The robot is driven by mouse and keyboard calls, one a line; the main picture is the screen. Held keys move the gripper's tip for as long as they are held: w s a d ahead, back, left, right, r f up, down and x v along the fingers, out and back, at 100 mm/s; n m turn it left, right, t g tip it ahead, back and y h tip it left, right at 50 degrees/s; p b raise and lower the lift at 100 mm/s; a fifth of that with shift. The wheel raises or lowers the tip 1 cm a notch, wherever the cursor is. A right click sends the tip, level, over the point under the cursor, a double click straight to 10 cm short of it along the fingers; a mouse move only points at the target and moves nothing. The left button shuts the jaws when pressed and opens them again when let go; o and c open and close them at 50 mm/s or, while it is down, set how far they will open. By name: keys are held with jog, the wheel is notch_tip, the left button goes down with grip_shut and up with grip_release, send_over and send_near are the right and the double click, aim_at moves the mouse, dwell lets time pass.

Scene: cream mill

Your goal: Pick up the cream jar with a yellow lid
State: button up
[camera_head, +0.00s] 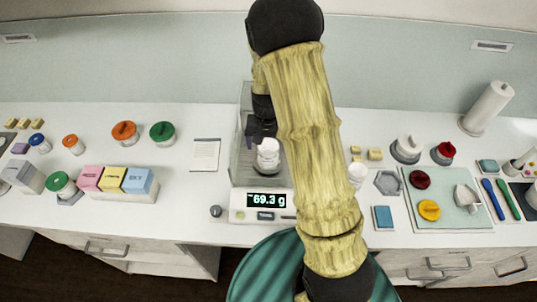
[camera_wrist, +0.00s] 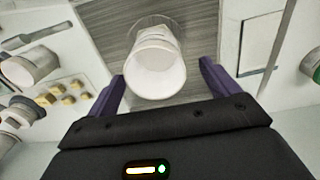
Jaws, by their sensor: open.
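A white jar (camera_head: 267,157) stands upright on the pan of the weighing scale (camera_head: 240,200), whose display reads 69.3 g. In the wrist view this jar (camera_wrist: 156,70) looks open-topped and pale inside, with no lid on it. My gripper (camera_wrist: 161,78) is open, its purple fingers on either side of the jar's near end; I cannot tell whether they touch it. In the head view my arm hides part of the gripper. A yellow round lid (camera_head: 429,210) lies on the pale green mat (camera_head: 455,185) at the right. I see no jar wearing a yellow lid.
A glass shield (camera_head: 240,120) stands around the pan, close to my gripper. Jars with orange (camera_head: 124,132) and green (camera_head: 162,133) lids and coloured boxes (camera_head: 113,180) stand at left.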

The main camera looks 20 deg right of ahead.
jog(key=f+p, duration=0.1)
jog(key=f, duration=0.1)
jog(key=f+p, duration=0.1)
jog(key=f, duration=0.1)
jog(key=shift+s+d+f+p, duration=0.1)
jog(key=shift+s+d+p, duration=0.05)
jog(key=shift+s+p, duration=0.2)
jog(key=shift+f, duration=0.55)
jog(key=shift+s, duration=0.1)
jog(key=c, duration=1.2)
jog(key=shift+o, duration=0.2)
jog(key=shift+r, duration=0.1)
